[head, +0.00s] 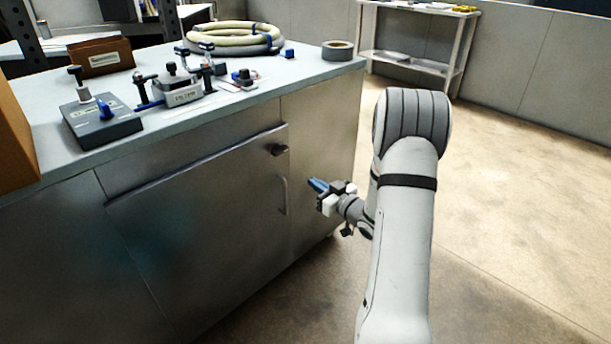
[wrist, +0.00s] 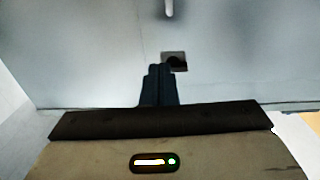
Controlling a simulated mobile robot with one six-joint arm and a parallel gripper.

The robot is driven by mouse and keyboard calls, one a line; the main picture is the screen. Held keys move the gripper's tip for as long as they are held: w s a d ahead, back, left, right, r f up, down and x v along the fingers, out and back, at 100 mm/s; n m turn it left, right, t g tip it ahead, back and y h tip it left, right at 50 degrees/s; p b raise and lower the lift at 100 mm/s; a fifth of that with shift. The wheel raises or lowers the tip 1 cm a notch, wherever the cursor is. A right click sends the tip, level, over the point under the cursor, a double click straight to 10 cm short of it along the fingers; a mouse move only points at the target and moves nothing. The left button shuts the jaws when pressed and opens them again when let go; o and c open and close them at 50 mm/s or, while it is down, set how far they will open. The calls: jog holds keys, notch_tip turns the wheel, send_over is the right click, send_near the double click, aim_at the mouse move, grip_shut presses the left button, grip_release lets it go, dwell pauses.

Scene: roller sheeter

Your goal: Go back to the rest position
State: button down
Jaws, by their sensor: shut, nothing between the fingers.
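My gripper (head: 318,186) is in front of the grey metal cabinet (head: 200,240), to the right of its door handle (head: 283,195). Its blue fingers point left toward the cabinet front. The fingers also show in the wrist view (wrist: 158,85), side by side and closed together with nothing held. In the wrist view the grey cabinet front fills the background, with a dark latch (wrist: 174,62) just beyond the fingertips. Whether the fingertips touch the cabinet cannot be told.
The cabinet top carries a grey control box (head: 102,122), a small clamp device (head: 178,90), coiled hoses (head: 235,38) and a tape roll (head: 338,50). A white shelf table (head: 420,60) stands at the back. The floor (head: 510,180) to the right is clear.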

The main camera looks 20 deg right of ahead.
jog(key=s+a+r+m+g+h+p, duration=0.1)
jog(key=s+a+r+g+h+p, duration=0.2)
jog(key=r+p, duration=0.55)
jog(key=s+r+m+g+h+p, duration=0.25)
jog(key=r+h+p, duration=0.25)
jog(key=r, duration=0.7)
jog(key=s+a+r+g+p, duration=0.3)
jog(key=s+r, duration=0.1)
jog(key=s, duration=0.4)
jog(key=s+a+r+g+y+p, duration=0.1)
jog(key=s+a+r+p, duration=0.3)
jog(key=s, duration=0.5)
jog(key=s+a+r+g+p, duration=0.3)
jog(key=s+a+r+g, duration=0.1)
jog(key=s, duration=0.5)
jog(key=shift+s+a+r+m+g+y+p, duration=0.2)
jog(key=shift+r+m+g+y+p, duration=0.15)
jog(key=shift+r, duration=0.2)
jog(key=c, duration=2.2)
grip_release()
